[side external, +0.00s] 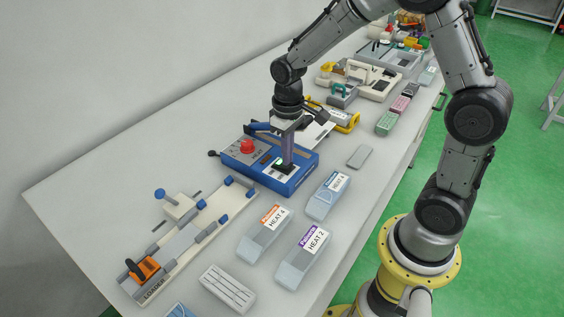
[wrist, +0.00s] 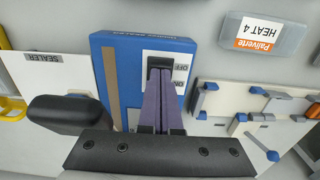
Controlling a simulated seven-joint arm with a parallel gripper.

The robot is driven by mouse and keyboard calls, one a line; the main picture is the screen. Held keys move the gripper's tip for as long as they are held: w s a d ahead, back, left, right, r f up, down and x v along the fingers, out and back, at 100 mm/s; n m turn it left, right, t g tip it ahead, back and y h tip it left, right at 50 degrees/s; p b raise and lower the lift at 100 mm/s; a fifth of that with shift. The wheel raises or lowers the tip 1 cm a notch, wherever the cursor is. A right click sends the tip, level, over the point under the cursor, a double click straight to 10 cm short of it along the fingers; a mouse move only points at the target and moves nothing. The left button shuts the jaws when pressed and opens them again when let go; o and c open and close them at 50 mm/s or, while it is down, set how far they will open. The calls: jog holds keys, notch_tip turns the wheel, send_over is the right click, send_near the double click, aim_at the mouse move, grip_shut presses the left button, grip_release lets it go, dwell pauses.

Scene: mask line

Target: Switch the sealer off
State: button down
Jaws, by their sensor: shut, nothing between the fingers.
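The sealer is a blue box (side external: 303,172) with a red knob (side external: 247,147) on its grey panel. It also shows in the wrist view (wrist: 128,62). A white label plate (wrist: 181,60) on its top reads OFF and ON. My gripper (side external: 286,163) is upright over this plate, with its fingers shut and nothing between them. In the wrist view the purple fingers (wrist: 160,72) reach down to a black part at the plate, beside the lettering. They cover most of the switch, so its position and whether they touch it cannot be told.
A loader fixture (side external: 190,240) with blue and orange parts stands at the left. Blue-grey mask packs labelled HEAT 4 (side external: 264,232) and HEAT 2 (side external: 303,255) lie in front. A SEALER card (wrist: 45,100) lies beside the box. Machines and boxes crowd the far end.

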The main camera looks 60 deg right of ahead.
jog(key=shift+f, duration=0.45)
dwell(0.3)
jog(key=shift+r, duration=3.5)
